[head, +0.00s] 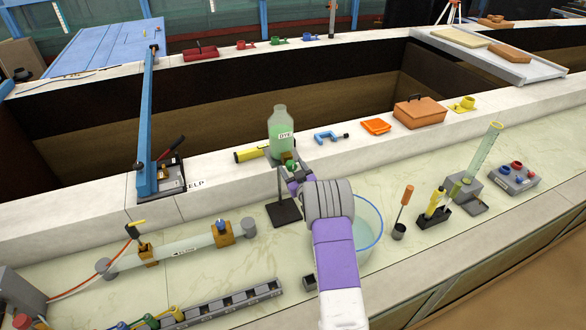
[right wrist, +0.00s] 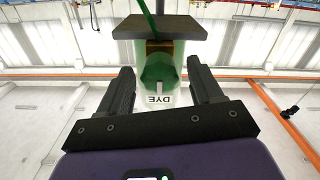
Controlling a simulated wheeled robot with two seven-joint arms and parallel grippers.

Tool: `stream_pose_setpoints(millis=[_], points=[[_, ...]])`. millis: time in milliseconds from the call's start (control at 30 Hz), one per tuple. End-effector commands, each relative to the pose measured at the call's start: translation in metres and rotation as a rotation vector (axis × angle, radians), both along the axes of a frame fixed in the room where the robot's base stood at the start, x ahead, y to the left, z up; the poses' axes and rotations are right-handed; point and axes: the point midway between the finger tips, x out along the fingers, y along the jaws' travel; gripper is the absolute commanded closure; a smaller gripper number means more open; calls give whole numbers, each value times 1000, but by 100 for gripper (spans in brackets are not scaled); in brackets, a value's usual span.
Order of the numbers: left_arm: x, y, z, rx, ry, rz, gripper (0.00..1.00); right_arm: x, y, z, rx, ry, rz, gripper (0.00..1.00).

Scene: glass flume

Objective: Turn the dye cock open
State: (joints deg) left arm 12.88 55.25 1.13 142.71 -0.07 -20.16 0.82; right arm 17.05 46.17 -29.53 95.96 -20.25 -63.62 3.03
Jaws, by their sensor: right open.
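The dye bottle (head: 281,128), clear with green liquid and a DYE label, stands upright on a small stand (head: 284,212) with a dark base. A small green part (head: 291,166), likely the dye cock, shows just below the bottle; the gripper partly hides it. My right gripper (head: 293,176) is at this part, its fingers pointing toward the stand. In the right wrist view the jaws (right wrist: 164,85) are open, with the green bottle (right wrist: 158,68) and its upside-down label seen between them. I cannot tell whether they touch the cock, or its handle position. My left gripper is out of view.
A glass bowl (head: 368,232) is right beside my right arm. A yellow item (head: 251,154) and a blue clamp (head: 331,137) lie on the ledge near the bottle. A horizontal glass tube (head: 182,247) lies to the left, and a screwdriver (head: 405,196) stands to the right.

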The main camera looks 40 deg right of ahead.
Motion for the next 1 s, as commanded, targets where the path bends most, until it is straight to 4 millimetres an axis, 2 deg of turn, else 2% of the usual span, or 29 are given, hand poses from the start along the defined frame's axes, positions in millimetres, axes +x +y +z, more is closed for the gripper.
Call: stream_pose_setpoints(millis=[200, 567, 767, 1000], points=[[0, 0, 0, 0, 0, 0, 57, 0, 0, 0, 1, 1, 0, 35], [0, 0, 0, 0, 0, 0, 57, 0, 0, 0, 1, 1, 0, 90], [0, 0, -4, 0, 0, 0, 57, 0, 0, -1, -11, 4, 0, 90], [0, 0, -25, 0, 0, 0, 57, 0, 0, -4, -100, 31, -1, 90]])
